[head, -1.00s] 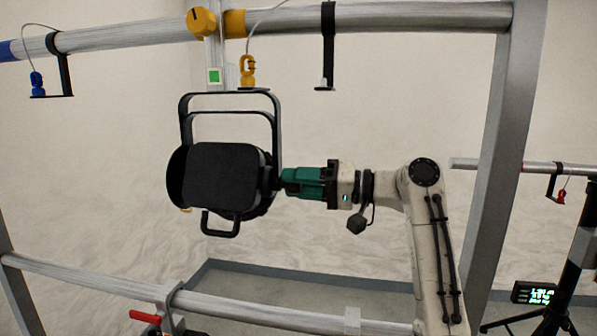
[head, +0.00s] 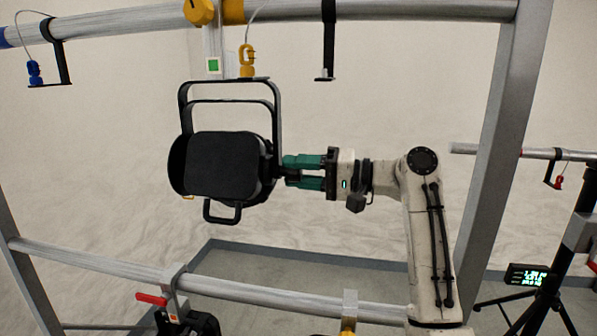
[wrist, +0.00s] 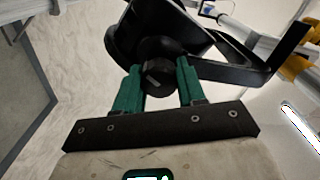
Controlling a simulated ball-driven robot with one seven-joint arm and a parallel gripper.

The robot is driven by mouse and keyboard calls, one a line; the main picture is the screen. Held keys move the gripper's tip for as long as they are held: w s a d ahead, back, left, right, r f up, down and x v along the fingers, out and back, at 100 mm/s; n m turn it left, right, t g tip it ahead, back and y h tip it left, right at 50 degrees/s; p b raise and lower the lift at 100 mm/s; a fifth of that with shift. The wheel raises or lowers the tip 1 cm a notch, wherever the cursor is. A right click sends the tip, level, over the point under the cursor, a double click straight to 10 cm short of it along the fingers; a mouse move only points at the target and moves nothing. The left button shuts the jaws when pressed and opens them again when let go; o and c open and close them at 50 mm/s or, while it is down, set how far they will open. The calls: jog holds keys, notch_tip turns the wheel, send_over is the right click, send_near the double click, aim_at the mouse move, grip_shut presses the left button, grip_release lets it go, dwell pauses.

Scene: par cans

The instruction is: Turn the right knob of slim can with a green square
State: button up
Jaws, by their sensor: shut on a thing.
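The slim black can (head: 222,165) hangs from the upper rail in its black yoke (head: 229,92), below a green square tag (head: 213,65). My gripper (head: 290,172) reaches it from the right, with its green fingers at the can's right side. In the wrist view the round black right knob (wrist: 158,76) sits between the two green fingers (wrist: 160,82), and they are shut on it. A pale line marks the knob's face. The head view hides most of the knob behind the fingers.
A yellow clamp (head: 200,11) and yellow safety hook (head: 247,62) are above the can. A lower rail (head: 240,291) runs below, with a red-handled clamp (head: 152,299) at left. A grey upright post (head: 505,150) stands right, behind my arm. A tripod (head: 545,290) with a display is farther right.

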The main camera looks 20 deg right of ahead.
aim_at(302, 172)
jog(key=o, duration=1.1)
jog(key=shift+w, duration=0.1)
jog(key=shift+c, duration=0.2)
jog(key=b+v, duration=0.2)
jog(key=v, duration=0.4)
jog(key=shift+d+f+b, duration=0.1)
jog(key=shift+d+b, duration=0.05)
jog(key=shift+b, duration=0.15)
jog(key=shift+s+d, duration=0.4)
jog(key=shift+d, duration=0.15)
